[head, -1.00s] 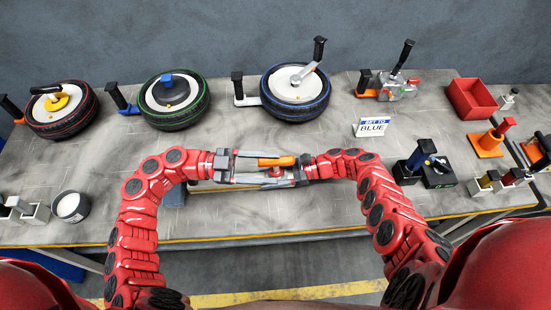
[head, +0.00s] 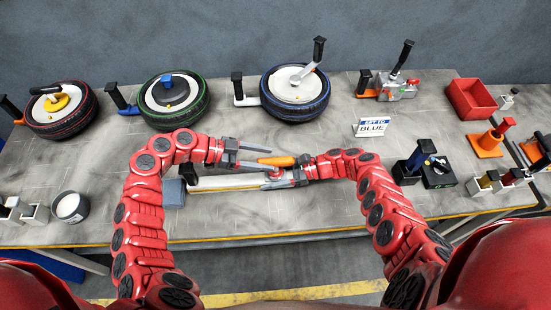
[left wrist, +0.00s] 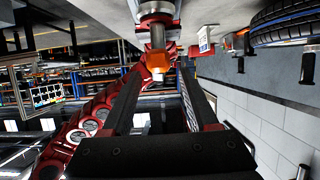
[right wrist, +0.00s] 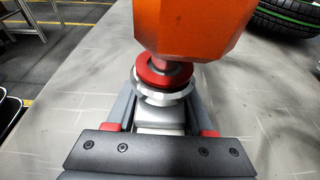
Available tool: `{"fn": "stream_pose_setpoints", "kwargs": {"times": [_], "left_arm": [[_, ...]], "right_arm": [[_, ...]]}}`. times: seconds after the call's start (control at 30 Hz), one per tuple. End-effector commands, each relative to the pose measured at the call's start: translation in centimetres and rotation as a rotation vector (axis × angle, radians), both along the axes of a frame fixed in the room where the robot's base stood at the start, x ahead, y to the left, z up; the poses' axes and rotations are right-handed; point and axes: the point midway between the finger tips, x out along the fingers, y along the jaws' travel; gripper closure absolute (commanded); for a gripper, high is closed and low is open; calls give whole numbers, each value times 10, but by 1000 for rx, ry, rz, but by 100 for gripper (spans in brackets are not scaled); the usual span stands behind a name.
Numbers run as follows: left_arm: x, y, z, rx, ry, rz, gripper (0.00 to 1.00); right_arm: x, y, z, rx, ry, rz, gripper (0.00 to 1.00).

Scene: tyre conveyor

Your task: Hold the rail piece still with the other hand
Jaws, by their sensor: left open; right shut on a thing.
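The rail piece (head: 225,182) is a long pale bar lying near the table's front, mostly below my left gripper. An orange handle (head: 277,160) with a red and silver collar stands at its right end. My right gripper (head: 286,176) is shut on the pale block under that collar; the handle hides part of the grip in the right wrist view (right wrist: 160,120). My left gripper (head: 258,157) is open and empty above the rail, its fingers pointing right towards the handle. The handle's orange end (left wrist: 157,62) shows beyond its fingers in the left wrist view.
A grey-blue block (head: 173,193) sits by the rail's left end. Wheels with red (head: 84,122), green (head: 190,118) and blue (head: 313,108) rims stand behind. A "SET TO BLUE" sign (head: 371,127) stands right of centre.

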Motion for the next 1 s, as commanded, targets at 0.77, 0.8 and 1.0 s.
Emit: {"fn": "stream_pose_setpoints", "kwargs": {"times": [0.77,0.8,1.0], "left_arm": [[1,-36,-15,0,1,4,69],[1,-36,-15,0,1,4,76],[0,-36,-15,0,1,3,100]], "right_arm": [[0,0,0,1,0,0,79],[0,0,0,1,0,0,79],[0,0,1,1,0,0,79]]}}
